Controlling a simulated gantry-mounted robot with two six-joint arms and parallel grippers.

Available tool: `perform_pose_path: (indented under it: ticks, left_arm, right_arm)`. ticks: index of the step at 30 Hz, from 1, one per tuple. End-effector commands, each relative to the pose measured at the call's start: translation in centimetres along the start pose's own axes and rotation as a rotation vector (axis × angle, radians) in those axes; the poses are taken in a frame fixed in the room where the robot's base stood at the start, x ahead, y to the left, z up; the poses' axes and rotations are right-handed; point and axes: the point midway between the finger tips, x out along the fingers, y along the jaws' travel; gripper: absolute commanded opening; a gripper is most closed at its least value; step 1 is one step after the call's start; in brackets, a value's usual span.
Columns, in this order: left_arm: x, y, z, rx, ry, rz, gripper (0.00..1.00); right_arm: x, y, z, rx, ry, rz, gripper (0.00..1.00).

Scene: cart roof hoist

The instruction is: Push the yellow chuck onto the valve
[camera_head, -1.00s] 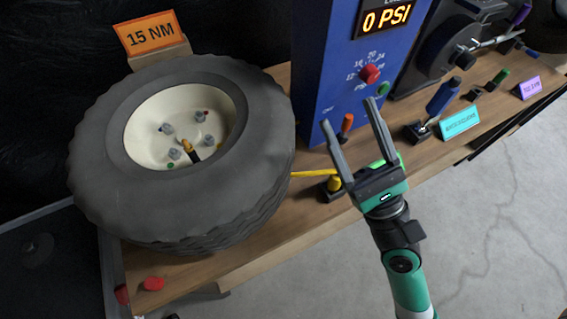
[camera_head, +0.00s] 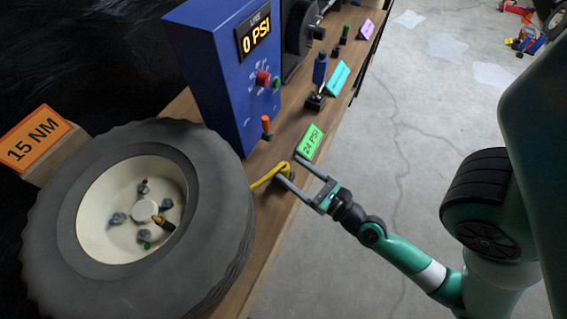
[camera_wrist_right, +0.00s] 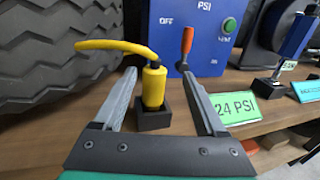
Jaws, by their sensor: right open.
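The yellow chuck (camera_wrist_right: 153,85) stands upright in a small black holder (camera_wrist_right: 153,120) on the bench. A yellow hose (camera_wrist_right: 113,46) runs from its top toward the wheel; the hose also shows in the head view (camera_head: 265,179). My right gripper (camera_head: 289,168) is open, with its fingers around the chuck's place; in the wrist view its fingers appear on either side of the chuck, with gaps. The brass-coloured valve (camera_head: 163,222) sticks out of the cream hub (camera_head: 92,215) of the big wheel (camera_head: 222,200), at left in the head view. My left gripper is not in view.
A blue gauge box (camera_head: 208,75) reading 0 PSI stands behind the chuck. A green 24 PSI sign (camera_head: 310,141) and an orange-handled switch (camera_head: 266,126) stand close by. An orange 15 NM sign (camera_head: 35,138) is at left.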

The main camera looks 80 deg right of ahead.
Motion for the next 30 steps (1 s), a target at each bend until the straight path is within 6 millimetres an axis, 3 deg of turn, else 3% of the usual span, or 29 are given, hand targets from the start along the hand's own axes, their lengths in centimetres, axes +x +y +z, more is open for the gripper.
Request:
perform_pose_path:
  ticks: [8, 14, 18, 26, 30]
  left_arm:
    - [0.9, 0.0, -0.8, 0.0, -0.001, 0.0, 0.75]
    - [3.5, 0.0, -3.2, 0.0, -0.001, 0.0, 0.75]
    - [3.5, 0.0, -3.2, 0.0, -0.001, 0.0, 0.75]
    - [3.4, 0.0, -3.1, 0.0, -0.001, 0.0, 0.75]
    - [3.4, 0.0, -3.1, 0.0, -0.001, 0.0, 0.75]
  right_arm:
    - [1.4, 0.1, 0.1, 0.0, 0.0, 0.001, 0.74]
    - [4.1, 0.6, 1.2, -0.001, 0.0, 0.004, 0.74]
    - [6.0, 0.5, 0.5, 0.0, -0.002, 0.001, 0.74]
    - [6.3, 0.5, 0.2, 0.0, 0.001, 0.001, 0.74]
    - [6.3, 0.5, 0.2, -0.001, 0.001, 0.001, 0.49]
